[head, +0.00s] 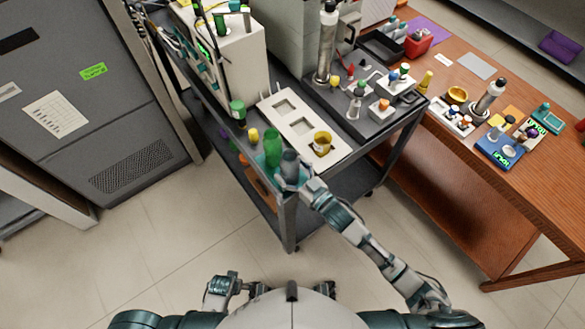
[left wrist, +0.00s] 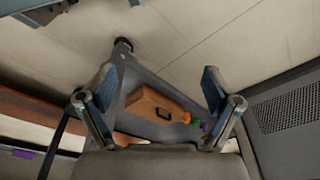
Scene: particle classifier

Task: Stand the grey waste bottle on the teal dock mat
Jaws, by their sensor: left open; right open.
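A grey bottle-like object (head: 290,161), which looks like the waste bottle, stands at the near corner of the dark cart, right of a green bottle (head: 272,148). My right gripper (head: 291,178) is at this object with its jaws open; I cannot tell whether it touches. The gripper hides the object's lower part and the surface under it. I cannot make out the teal dock mat clearly. My left gripper (head: 222,290) is low, near my base and away from the cart. In the left wrist view its fingers (left wrist: 160,100) are spread and empty.
A white tray (head: 290,128) with square recesses and a yellow cup (head: 322,143) lies beside the bottles. A green-capped bottle (head: 237,110) stands behind. A wooden table (head: 480,190) is at right. A brown case (left wrist: 155,105) sits low on the cart. The floor in front is clear.

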